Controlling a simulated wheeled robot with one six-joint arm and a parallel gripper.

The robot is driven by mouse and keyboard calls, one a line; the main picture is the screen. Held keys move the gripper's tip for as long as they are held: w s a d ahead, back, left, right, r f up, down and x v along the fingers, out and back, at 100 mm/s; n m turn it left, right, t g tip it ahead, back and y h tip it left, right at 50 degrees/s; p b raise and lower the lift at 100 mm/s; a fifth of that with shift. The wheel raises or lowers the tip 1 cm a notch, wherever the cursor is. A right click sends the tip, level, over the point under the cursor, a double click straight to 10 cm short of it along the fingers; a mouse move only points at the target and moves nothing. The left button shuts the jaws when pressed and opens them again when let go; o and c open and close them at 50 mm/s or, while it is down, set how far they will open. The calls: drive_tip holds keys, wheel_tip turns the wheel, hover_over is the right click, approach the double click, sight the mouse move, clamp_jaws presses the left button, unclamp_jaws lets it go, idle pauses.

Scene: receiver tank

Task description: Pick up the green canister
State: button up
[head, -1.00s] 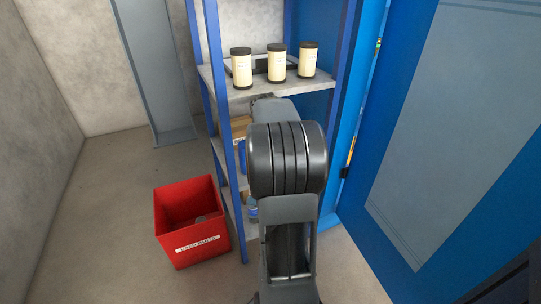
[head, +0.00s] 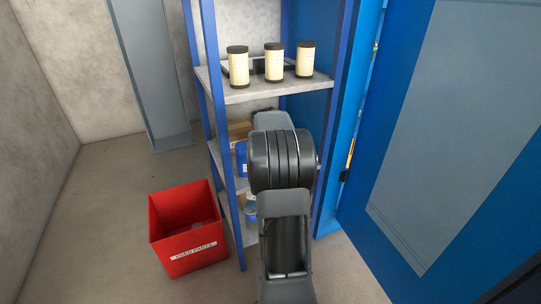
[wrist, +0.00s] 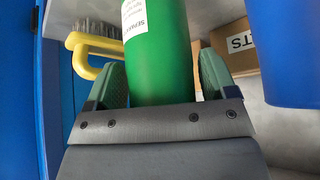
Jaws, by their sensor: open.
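The green canister (wrist: 158,45) is a smooth green cylinder with a white printed label, seen in the wrist view. My gripper (wrist: 162,80) is open, with one finger on each side of the canister's near part. The left finger looks close to its side; whether either finger touches it I cannot tell. In the head view my arm covers the canister and the gripper.
In the wrist view a yellow-handled wire brush (wrist: 92,45) lies left of the canister, with a blue container (wrist: 287,50) and a cardboard box (wrist: 235,45) to the right. Three cream canisters (head: 274,63) stand on the shelf above. A red bin (head: 190,240) stands on the floor.

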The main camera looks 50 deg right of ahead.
drive_tip(key=shift+c, duration=0.3)
drive_tip(key=c, duration=0.8)
drive_tip(key=shift+c, duration=0.5)
drive_tip(key=shift+r, duration=0.1)
